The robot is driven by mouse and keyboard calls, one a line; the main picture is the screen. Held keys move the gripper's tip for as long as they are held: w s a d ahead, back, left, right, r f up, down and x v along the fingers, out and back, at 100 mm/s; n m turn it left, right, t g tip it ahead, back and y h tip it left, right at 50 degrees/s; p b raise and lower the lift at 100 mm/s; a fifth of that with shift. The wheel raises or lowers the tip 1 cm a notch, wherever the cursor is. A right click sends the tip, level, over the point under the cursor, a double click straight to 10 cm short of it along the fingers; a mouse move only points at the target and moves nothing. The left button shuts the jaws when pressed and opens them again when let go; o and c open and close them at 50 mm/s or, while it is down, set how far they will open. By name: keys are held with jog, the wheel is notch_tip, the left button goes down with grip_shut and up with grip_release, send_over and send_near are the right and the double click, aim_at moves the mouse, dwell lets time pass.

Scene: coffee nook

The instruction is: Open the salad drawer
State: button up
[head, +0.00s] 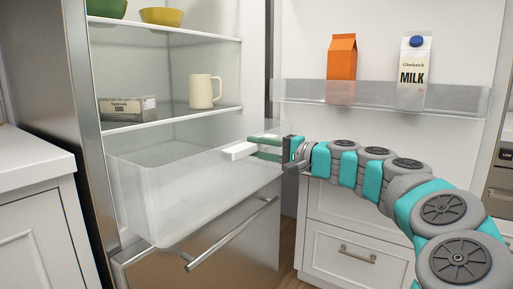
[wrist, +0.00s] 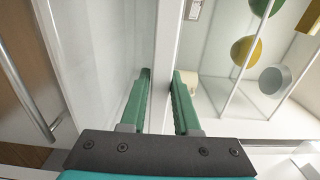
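The salad drawer (head: 185,210) is a clear, frosted bin in the lower part of the fridge. It stands out from under the lowest shelf, so its empty inside shows from above. A white handle piece (head: 236,152) is at its front rim. My gripper (head: 258,147) is at this rim, with its green fingers on either side of the white part. In the wrist view, my fingers (wrist: 163,98) are close on both sides of the white rim (wrist: 168,50), and look shut on it. The exact contact is partly hidden.
The open fridge door (head: 380,95) holds an orange carton (head: 341,70) and a milk carton (head: 412,75). A cream mug (head: 204,91) and a grey box (head: 127,108) stand on the lower shelf. A steel drawer with a bar handle (head: 232,235) is below.

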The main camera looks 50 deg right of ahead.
jog(key=o, duration=0.4)
jog(key=s, duration=0.7)
jog(key=shift+s+d, duration=0.35)
dwell(0.4)
